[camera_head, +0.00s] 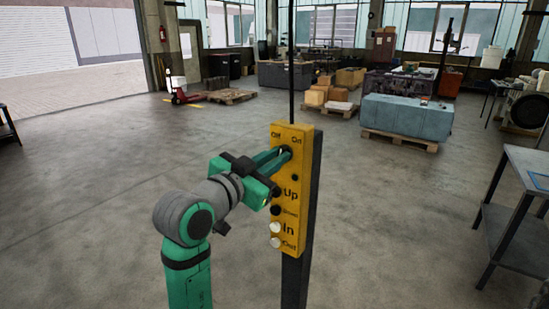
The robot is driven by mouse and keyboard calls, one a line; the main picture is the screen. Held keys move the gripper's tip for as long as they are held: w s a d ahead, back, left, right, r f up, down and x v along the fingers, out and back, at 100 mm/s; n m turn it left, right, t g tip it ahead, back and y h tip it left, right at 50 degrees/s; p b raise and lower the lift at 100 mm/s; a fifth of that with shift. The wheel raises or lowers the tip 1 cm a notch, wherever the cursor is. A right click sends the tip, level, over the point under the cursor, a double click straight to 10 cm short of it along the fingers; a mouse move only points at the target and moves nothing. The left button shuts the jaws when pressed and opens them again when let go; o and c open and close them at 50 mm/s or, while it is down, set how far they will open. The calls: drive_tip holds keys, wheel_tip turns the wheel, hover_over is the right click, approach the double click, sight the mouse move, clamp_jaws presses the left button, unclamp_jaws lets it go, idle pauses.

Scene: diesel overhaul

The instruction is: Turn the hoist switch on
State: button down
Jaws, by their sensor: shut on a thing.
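The yellow hoist control box (302,168) is mounted on a dark upright post (297,272) in the middle of the view. Its top carries the words Off on the left and On on the right. Below are dark buttons by Up and Down and white buttons by In and Out. My green gripper (285,152) reaches in from the left, its fingertips at the switch just below the Off and On labels. It is shut on the switch, which the fingertips mostly hide. Which way the switch points cannot be told.
A metal table (520,167) stands at the right. A blue-grey block (407,115) on a pallet, cardboard boxes (330,92) and a red pallet jack (185,97) stand farther back. The concrete floor around the post is clear.

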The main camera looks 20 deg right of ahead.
drive_tip(key=m, duration=0.5)
drive_tip(key=shift+s+f+m, duration=0.1)
drive_tip(key=shift+m, duration=0.2)
idle(0.5)
drive_tip(key=c, duration=1.8)
unclamp_jaws()
drive_tip(key=shift+o, duration=0.2)
drive_tip(key=shift+s, duration=0.1)
drive_tip(key=v, duration=1)
drive_tip(key=shift+s+a, duration=0.25)
